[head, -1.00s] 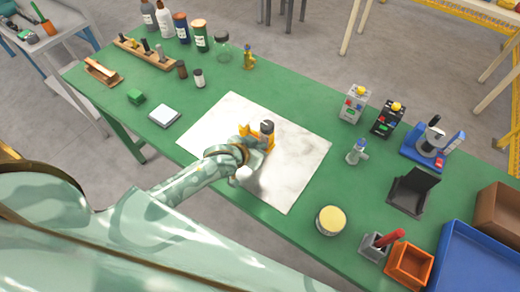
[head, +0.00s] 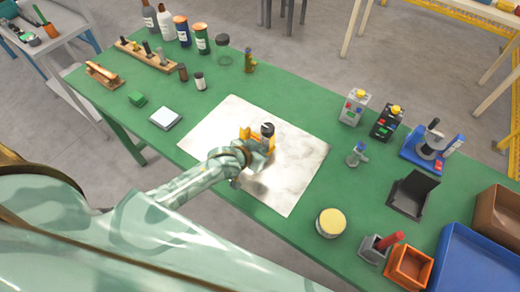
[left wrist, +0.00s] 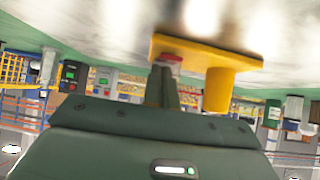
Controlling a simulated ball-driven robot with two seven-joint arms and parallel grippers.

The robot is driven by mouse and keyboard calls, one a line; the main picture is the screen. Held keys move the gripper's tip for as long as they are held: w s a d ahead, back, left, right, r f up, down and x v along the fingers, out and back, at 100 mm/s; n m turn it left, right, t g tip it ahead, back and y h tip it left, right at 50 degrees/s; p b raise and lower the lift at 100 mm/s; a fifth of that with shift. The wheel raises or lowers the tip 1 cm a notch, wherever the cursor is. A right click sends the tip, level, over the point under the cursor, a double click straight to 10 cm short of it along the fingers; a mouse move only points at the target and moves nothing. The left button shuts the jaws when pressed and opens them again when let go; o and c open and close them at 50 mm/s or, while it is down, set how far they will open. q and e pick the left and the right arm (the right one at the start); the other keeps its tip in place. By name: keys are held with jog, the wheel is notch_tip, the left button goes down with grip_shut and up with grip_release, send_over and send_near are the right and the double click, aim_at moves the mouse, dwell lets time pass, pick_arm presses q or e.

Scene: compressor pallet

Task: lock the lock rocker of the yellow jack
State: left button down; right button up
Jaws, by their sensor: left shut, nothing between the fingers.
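The yellow jack (head: 246,133) stands on the pale sheet (head: 285,190) in the middle of the green table, with a dark cap on top. In the left wrist view, which shows the scene upside down, the jack (left wrist: 218,88) appears as a yellow plate with a round yellow column. A small red part, seemingly the lock rocker (left wrist: 172,58), sits at the plate's edge. My left gripper (head: 256,153) is at the near side of the jack. Its fingers (left wrist: 166,70) are shut and empty, their tips right at the red part; I cannot tell whether they touch. My right gripper is out of view.
A small clear-and-blue bottle (head: 357,154) and a round yellow-topped tin (head: 330,222) stand right of the sheet. Two boxes with yellow buttons (head: 387,122) stand behind. A white square pad (head: 166,117) lies at left. The sheet around the jack is clear.

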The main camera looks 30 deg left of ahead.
pick_arm(q)
jog(key=shift+w+d+r, duration=0.15)
jog(key=shift+w+r, duration=0.05)
jog(key=shift+w, duration=0.5)
jog(key=shift+s, duration=0.1)
jog(key=p+v, duration=0.5)
jog(key=v, duration=1.1)
jog(key=shift+p, duration=0.3)
